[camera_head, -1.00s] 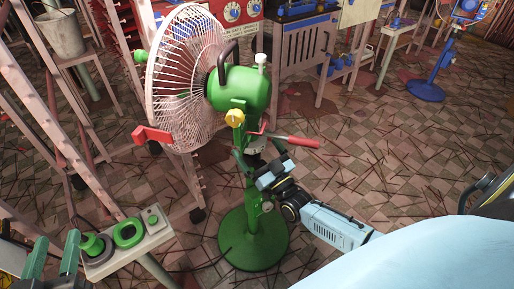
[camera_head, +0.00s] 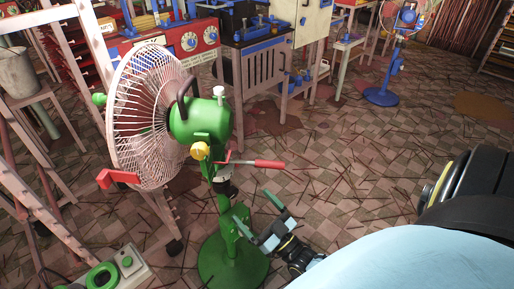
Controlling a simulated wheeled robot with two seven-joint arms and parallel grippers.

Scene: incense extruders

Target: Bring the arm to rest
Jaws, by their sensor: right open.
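My right gripper (camera_head: 260,207) is open, with its two green-tipped fingers apart and nothing seen between them. It is low in the middle of the head view, just right of the green pole of a large standing fan (camera_head: 202,122). Its left finger overlaps the pole in the picture, and I cannot tell whether it touches. My right forearm runs down out of the bottom edge, partly hidden by a large light blue part of mine. My left gripper is not in view.
The fan has a red-gripped lever (camera_head: 262,163) above my gripper and a round green base (camera_head: 232,268). A small stand (camera_head: 131,266) holds a green ring (camera_head: 102,276). A blue fan (camera_head: 383,92) stands farther back. Stick-strewn floor (camera_head: 345,160) is open to the right.

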